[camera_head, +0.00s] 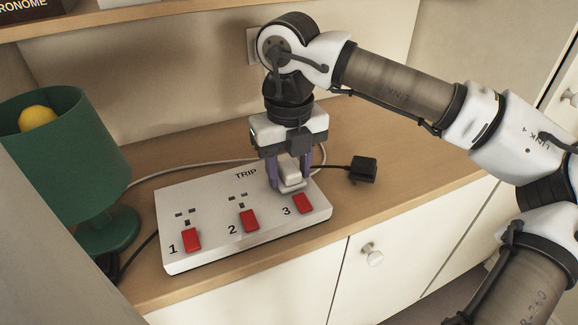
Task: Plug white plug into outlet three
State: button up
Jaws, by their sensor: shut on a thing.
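The white plug (290,174) is between the fingers of my gripper (289,183), which is shut on it. My gripper points down at the right part of the white power strip (210,250), just above the number 3 and its red switch (303,203). The plug covers the place of outlet three, so its slots are hidden. I cannot tell whether the plug is seated or just above the surface. Outlet one (186,214) and outlet two (238,198) show empty slots, each with a red switch below.
A black plug (362,169) lies on the wooden top (400,150) right of the strip, its cord running behind my gripper. A green lamp (66,150) stands at the left. A wall socket (254,46) is behind my arm. White cabinet doors are below the front edge.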

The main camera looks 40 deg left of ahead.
jog(key=shift+f+b, duration=0.3)
jog(key=shift+f, duration=0.05)
dwell(0.3)
jog(key=o, duration=1.1)
jog(key=shift+c, duration=0.2)
jog(key=shift+r+p, duration=2.4)
jog(key=shift+r, duration=1.2)
jog(key=shift+f, duration=0.1)
